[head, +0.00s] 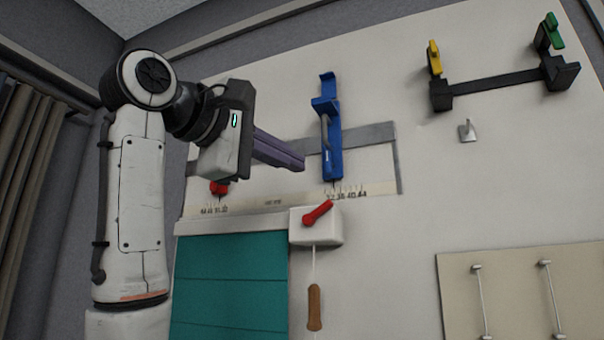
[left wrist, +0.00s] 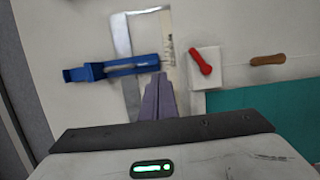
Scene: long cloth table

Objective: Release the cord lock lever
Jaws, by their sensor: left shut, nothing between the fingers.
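The cord lock is a white box (head: 330,236) on the wall panel with a red lever (head: 317,212) on its face. In the head view the lever slants, its free end up to the right. The box (left wrist: 211,78) and red lever (left wrist: 200,61) also show in the left wrist view, right of my fingers. A cord runs down from the box to a brown wooden handle (head: 314,307). My left gripper (head: 303,164) is shut and empty, its purple fingers up and left of the lever and apart from it in the picture. My right gripper is not in view.
A blue slider (head: 333,130) sits on a grey rail frame (head: 375,136) above the lock. A teal blind (head: 230,285) hangs at the lower left. A red knob (head: 219,187) shows below my left gripper. A black bracket bar (head: 497,83) and small hook (head: 467,131) are at the right.

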